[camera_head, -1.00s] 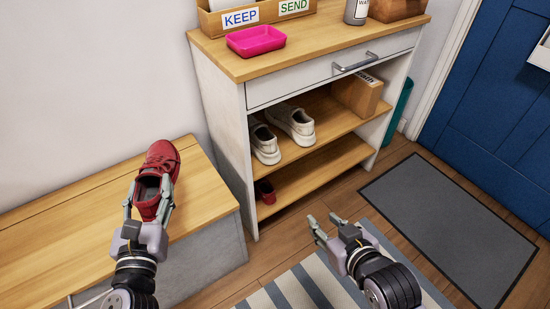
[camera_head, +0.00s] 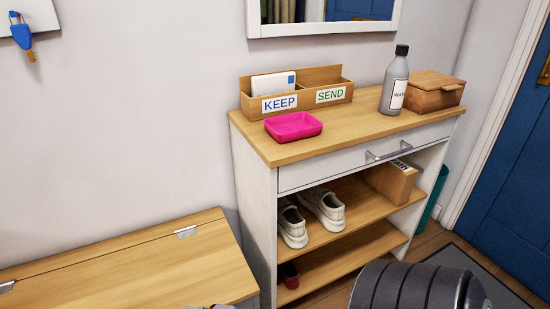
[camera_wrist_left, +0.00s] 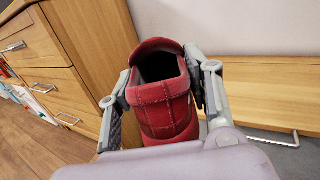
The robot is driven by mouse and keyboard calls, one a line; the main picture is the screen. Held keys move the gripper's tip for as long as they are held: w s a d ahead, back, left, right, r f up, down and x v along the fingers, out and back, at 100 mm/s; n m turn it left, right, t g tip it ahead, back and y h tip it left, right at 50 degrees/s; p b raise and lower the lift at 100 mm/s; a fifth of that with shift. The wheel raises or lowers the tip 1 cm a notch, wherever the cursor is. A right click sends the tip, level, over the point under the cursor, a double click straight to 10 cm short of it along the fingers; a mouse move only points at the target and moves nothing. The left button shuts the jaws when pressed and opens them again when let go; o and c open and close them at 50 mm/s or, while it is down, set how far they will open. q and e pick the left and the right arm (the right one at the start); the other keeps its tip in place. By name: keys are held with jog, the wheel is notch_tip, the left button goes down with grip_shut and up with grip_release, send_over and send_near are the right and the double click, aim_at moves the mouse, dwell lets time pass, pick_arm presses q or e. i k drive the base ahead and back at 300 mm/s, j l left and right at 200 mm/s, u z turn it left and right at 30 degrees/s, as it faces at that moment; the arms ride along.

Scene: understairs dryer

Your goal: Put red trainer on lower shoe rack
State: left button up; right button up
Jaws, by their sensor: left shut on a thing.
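In the left wrist view my left gripper (camera_wrist_left: 160,75) is shut on a red trainer (camera_wrist_left: 166,108), with one finger on each side of its heel. The trainer's dark opening shows; its toe is hidden. In the head view this trainer is out of sight. The shoe rack (camera_head: 254,200) has two open shelves under a drawer. Its lower shelf (camera_head: 345,262) holds another red shoe (camera_head: 289,276) at the left end, partly hidden by the side panel. The right of the lower shelf looks bare. My right gripper is outside the head view.
White trainers (camera_head: 324,208) and a box (camera_head: 392,182) stand on the upper shelf. A pink tray (camera_head: 293,126), letter holder (camera_head: 330,100), bottle (camera_head: 395,82) and wooden box (camera_head: 434,92) are on top. A wooden bench (camera_head: 130,265) stands left. My right arm blocks the lower right.

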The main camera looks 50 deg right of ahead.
aim_at(319, 252)
jog(key=u, duration=0.4)
jog(key=l+u, duration=0.1)
jog(key=u, duration=0.7)
jog(key=k+u, duration=0.1)
jog(key=u, duration=0.25)
jog(key=k+l+u, duration=0.25)
jog(key=k, duration=0.2)
jog(key=k+j+z, duration=0.1)
jog(key=k+z, duration=0.15)
jog(key=z, duration=0.2)
jog(key=k+z, duration=0.2)
jog(key=z, duration=0.25)
jog(key=k+l+z, duration=0.1)
jog(key=k+z, duration=0.15)
jog(key=z, duration=0.2)
jog(key=k+z, duration=0.1)
jog(key=z, duration=0.35)
jog(key=k+z, duration=0.1)
jog(key=z, duration=0.4)
jog(key=l+z, duration=0.1)
jog(key=z, duration=0.35)
jog(key=k+l+z, duration=0.1)
jog(key=z, duration=0.4)
